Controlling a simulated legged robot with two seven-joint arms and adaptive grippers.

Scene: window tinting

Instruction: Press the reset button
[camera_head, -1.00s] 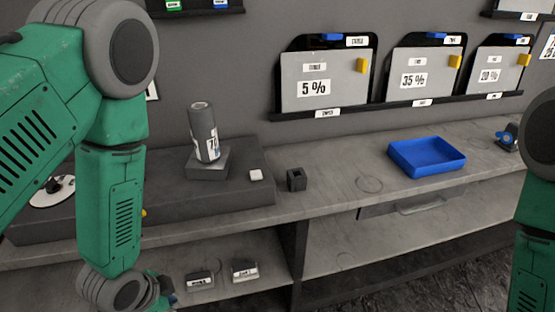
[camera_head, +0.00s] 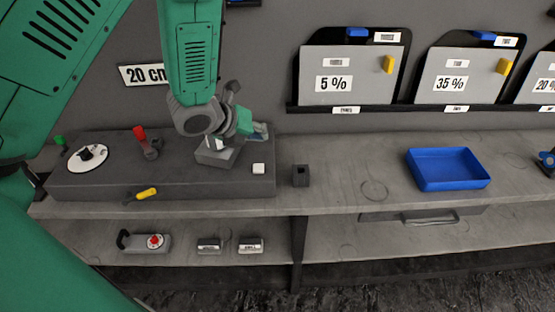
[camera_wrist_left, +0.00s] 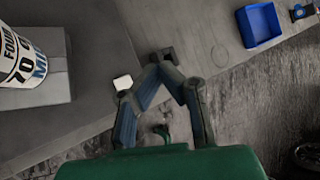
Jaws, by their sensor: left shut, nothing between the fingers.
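A small white square button (camera_head: 258,168) sits on the right end of the dark raised console (camera_head: 100,180). It also shows in the left wrist view (camera_wrist_left: 122,82), just left of my fingers. No label on it is readable. My left gripper (camera_head: 258,131) is above and behind the button in the head view, apart from it. In the left wrist view my left gripper (camera_wrist_left: 160,60) has its fingertips together with nothing between them. A labelled cylinder (camera_wrist_left: 22,58) stands on a grey block (camera_head: 217,155); my wrist mostly hides it in the head view. My right gripper is not in view.
A small black holder (camera_head: 300,176) stands right of the console. A blue tray (camera_head: 447,183) lies farther right on the bench. A red lever (camera_head: 139,133) and a white dial (camera_head: 87,158) are on the console's left. A device with a red knob (camera_head: 155,241) sits on the lower shelf.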

